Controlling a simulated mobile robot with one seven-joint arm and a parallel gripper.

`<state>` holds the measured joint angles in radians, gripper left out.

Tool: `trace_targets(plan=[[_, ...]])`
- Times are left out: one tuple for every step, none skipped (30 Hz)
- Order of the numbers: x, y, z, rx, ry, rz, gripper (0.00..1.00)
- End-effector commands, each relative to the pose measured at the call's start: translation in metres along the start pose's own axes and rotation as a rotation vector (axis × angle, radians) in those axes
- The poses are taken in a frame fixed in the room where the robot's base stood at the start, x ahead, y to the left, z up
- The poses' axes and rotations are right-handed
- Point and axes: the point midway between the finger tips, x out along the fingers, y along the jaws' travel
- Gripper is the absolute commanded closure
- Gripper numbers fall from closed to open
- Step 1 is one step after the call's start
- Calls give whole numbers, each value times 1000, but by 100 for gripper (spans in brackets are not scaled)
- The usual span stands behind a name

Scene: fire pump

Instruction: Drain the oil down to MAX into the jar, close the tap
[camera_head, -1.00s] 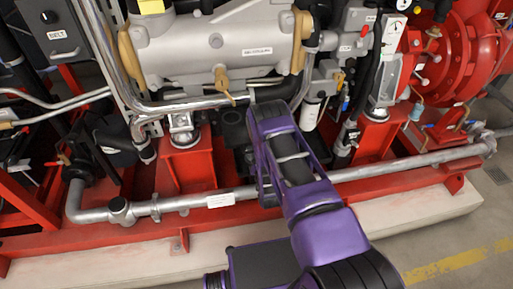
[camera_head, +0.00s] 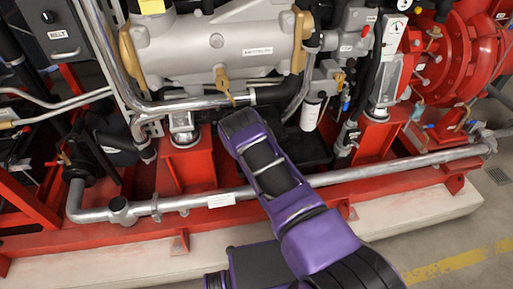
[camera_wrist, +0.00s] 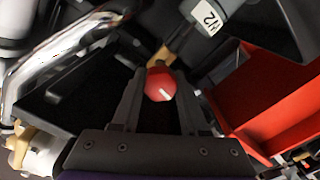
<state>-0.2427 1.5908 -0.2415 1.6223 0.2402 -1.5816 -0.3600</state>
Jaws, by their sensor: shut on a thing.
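In the wrist view a red round knob (camera_wrist: 160,85) with a white mark sits between the two black fingers of my gripper (camera_wrist: 160,100), which is shut on it. A brass-coloured stem (camera_wrist: 164,57) shows just beyond the knob. I cannot tell from these frames how far the tap is turned. In the head view my purple arm covers the gripper, the knob and the area below the pump body. I cannot make out the jar, the oil level or a MAX mark in either view.
A silver pump body (camera_head: 215,45) with a brass-coloured fitting (camera_head: 223,83) stands above my arm. A silver pipe (camera_head: 400,163) runs along the red frame in front. In the wrist view a white label (camera_wrist: 208,17) and a red frame part (camera_wrist: 245,95) are close to the fingers.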

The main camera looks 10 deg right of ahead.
Motion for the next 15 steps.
trace_targets(plan=[[1,0,-1,-30,3,0,100],[1,0,-1,-48,3,-1,100],[1,-1,-1,-69,3,-1,100],[1,-1,-1,-85,3,0,100],[1,0,-1,-98,3,0,100],[1,0,-1,-115,3,0,100],[1,0,-1,-127,3,1,100],[1,0,-1,-137,3,1,100],[1,0,-1,-149,2,1,100],[1,0,0,-157,2,1,100],[1,0,-1,-164,2,1,100],[1,0,-1,-171,2,1,100],[1,0,-1,-176,2,1,100],[1,0,-1,-179,2,1,100],[1,0,-1,-183,2,1,100]])
